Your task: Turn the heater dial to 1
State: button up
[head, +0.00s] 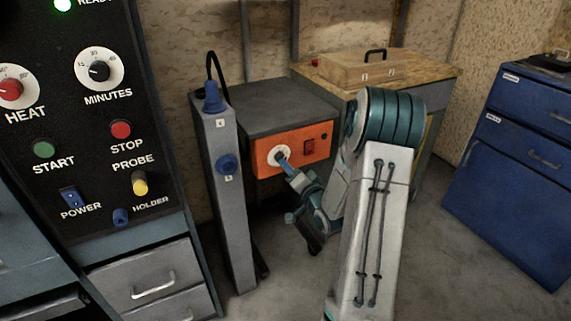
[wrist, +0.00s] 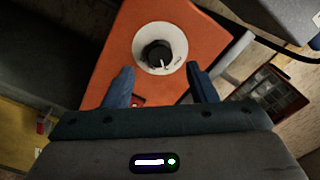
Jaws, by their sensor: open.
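The heater is a grey box with an orange front panel (head: 296,149), seen in the middle of the head view. Its dial is a black knob (wrist: 157,53) on a white round plate (wrist: 143,66) in the wrist view. A pale pointer mark shows on the knob; the plate's markings are too small to read. My gripper (wrist: 162,80) is open, its two blue fingers apart just short of the knob, with nothing between them. In the head view my gripper (head: 282,160) reaches the panel from the lower right and partly covers the dial plate (head: 276,154).
A red switch (head: 309,146) sits right of the dial. A grey post (head: 222,190) with blue knobs stands left of the heater. A black control panel (head: 95,110) is at far left. A wooden bench (head: 425,68) and blue cabinet (head: 510,190) are right. Floor between is clear.

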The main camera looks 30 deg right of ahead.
jog(key=s, duration=0.9)
jog(key=shift+d+p, duration=0.15)
jog(key=shift+p, duration=0.15)
jog(key=shift+s, duration=0.1)
